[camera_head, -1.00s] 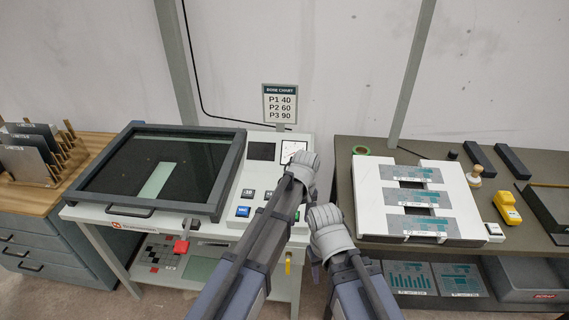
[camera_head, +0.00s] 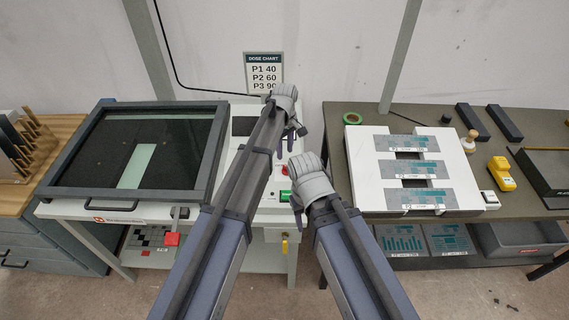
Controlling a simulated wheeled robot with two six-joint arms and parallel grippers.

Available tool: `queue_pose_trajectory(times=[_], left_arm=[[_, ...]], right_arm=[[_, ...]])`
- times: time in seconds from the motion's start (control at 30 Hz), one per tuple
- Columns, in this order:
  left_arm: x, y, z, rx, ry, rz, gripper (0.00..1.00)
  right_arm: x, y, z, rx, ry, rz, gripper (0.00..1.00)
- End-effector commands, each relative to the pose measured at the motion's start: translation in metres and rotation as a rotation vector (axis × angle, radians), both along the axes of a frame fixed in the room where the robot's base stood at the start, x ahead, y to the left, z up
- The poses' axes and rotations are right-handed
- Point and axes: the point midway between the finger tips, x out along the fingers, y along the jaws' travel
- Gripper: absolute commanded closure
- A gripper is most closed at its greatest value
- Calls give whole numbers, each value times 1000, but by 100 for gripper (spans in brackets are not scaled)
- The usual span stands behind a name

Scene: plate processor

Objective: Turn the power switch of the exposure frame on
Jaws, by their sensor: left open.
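The exposure frame (camera_head: 209,170) stands at the left, a dark-framed glass lid on a white machine. Its control panel (camera_head: 272,205) lies to the right of the lid, largely covered by my arms. A red part (camera_head: 284,169) and a green button (camera_head: 285,195) show between them. I cannot tell which control is the power switch. My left gripper (camera_head: 291,142) is open and empty over the panel's right side, fingers pointing down. My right gripper (camera_head: 297,212) hangs at the panel's right edge, its fingers partly hidden; whether it is open cannot be told.
A dose chart (camera_head: 264,72) stands behind the panel. On the right table (camera_head: 348,116) are a white board with printed plates (camera_head: 362,165), a yellow tool (camera_head: 502,173) and dark bars.

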Motion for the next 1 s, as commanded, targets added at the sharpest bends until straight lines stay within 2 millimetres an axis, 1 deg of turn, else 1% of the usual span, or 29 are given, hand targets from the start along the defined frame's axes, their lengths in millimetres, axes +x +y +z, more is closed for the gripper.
queue_pose_trajectory(times=[0.03, 0.3, 0.4, 0.5, 0.63, 0.87, 0.93, 1.0], left_arm=[[0, 0, -10, 0, 0, 0, 54], [0, 0, -44, 0, 0, -1, 54], [0, 0, -56, 0, -1, -1, 54], [0, 0, -64, 0, -1, -1, 54], [0, 0, -67, 0, -1, -1, 54], [0, 0, -66, 0, -1, -1, 54], [0, 0, -66, 0, -1, -1, 59], [0, 0, -66, 0, -1, -1, 67]], right_arm=[[0, 0, -10, 0, 0, 0, 50], [0, 0, -44, 0, 0, 0, 50], [0, 0, -56, 0, 0, 0, 50], [0, 0, -64, 0, 0, 0, 50], [0, 0, -67, 0, 0, 0, 50], [0, 0, -66, 0, 0, 0, 50], [0, 0, -66, 0, 0, 0, 50], [0, 0, -66, 0, 0, 0, 50]])
